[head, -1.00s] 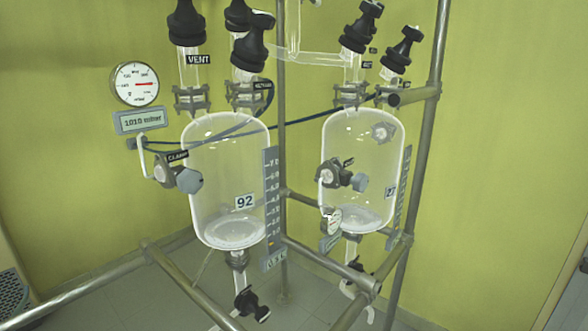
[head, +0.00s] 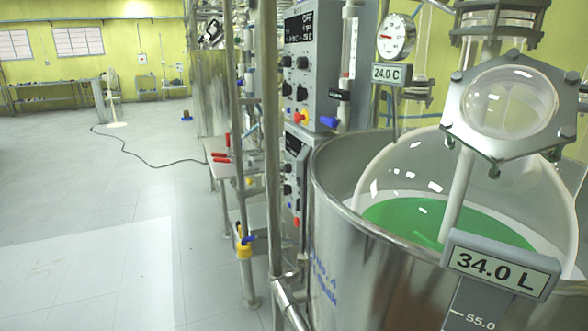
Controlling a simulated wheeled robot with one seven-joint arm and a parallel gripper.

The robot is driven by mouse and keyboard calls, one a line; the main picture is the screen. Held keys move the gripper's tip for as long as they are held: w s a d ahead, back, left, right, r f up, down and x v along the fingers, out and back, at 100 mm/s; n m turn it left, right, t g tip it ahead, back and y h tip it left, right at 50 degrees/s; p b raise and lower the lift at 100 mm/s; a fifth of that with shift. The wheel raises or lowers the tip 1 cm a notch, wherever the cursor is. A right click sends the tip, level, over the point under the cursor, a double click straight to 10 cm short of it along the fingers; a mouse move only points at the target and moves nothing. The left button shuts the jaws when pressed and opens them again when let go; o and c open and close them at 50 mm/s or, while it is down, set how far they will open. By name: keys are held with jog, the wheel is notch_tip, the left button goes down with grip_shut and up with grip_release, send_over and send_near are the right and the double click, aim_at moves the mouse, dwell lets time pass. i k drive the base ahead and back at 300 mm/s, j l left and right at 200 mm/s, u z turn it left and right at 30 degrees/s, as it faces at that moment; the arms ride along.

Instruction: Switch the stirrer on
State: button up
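A large glass reactor vessel (head: 400,180) holding green liquid sits inside a steel bath (head: 345,240) at the right. A pale stirrer shaft (head: 459,190) runs down into the liquid from the top fitting. I cannot tell which box belongs to the stirrer. My gripper is not in view.
A round gauge (head: 396,36) and a "24.0 C" plate stand behind the bath, and a "34.0 L" plate (head: 500,265) in front. Steel frame posts (head: 268,150) stand left of the boxes. A dark cable (head: 150,160) crosses the floor. The floor (head: 110,230) at left is largely clear.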

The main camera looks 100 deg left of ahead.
aim_at(288, 190)
jog(key=u, duration=2.65)
jog(key=i+j+u, duration=0.2)
jog(key=i+j, duration=1.85)
